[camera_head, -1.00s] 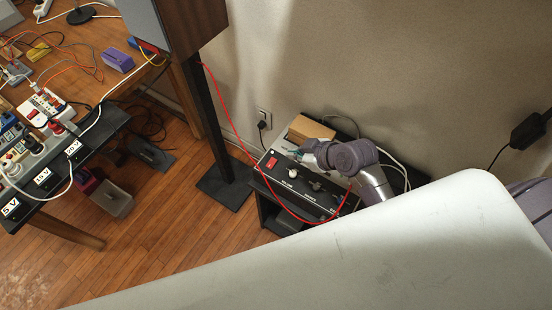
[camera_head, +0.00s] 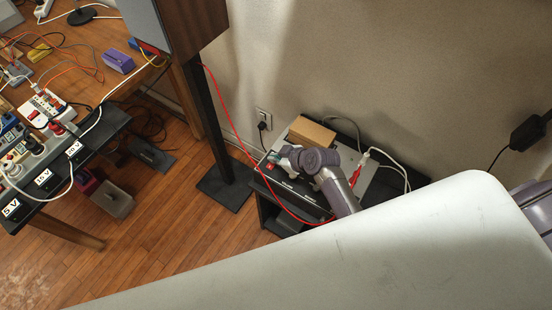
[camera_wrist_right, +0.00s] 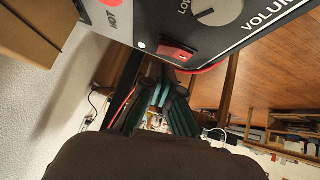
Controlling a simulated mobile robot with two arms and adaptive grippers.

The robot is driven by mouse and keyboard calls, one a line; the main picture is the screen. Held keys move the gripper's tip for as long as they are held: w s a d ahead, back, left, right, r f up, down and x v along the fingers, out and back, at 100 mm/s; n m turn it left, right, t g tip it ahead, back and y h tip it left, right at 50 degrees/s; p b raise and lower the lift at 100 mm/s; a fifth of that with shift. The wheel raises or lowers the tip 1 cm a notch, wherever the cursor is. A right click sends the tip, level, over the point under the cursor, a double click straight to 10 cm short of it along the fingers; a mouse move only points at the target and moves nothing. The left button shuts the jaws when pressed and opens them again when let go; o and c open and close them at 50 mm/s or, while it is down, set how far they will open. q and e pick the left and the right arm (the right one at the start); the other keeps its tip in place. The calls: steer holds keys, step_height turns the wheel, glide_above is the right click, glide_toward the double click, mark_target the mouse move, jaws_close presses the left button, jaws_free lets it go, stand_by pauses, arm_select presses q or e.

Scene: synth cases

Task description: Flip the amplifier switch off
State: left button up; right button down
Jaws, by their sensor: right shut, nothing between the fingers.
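The amplifier (camera_head: 364,181) sits on a low black stand by the wall, with a dark front panel of knobs and labels. Its red rocker switch (camera_wrist_right: 178,53) shows at the panel's edge in the wrist view, near a "VOLUME" knob. I cannot tell which way it is tipped. My right gripper (camera_head: 274,158) is over the switch end of the panel and covers most of the switch in the head view. In the wrist view its teal-padded fingers (camera_wrist_right: 167,90) are shut and empty, their tips close to the switch; contact cannot be told. My left gripper is not in view.
A cardboard-brown box (camera_head: 311,132) lies on the amplifier's back. A red cable (camera_head: 237,140) loops past the front panel. A speaker stand (camera_head: 212,130) is to the left, and a cluttered wooden bench (camera_head: 88,62) is beyond it. A large pale surface fills the foreground.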

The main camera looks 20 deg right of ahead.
steer(key=shift+f, duration=0.6)
steer(key=shift+d+f+b, duration=0.15)
steer(key=shift+f+b, duration=0.15)
steer(key=shift+r, duration=0.1)
steer(key=shift+s+a+r+p, duration=0.1)
steer(key=shift+s+a+p, duration=0.4)
steer(key=shift+a+p, duration=0.15)
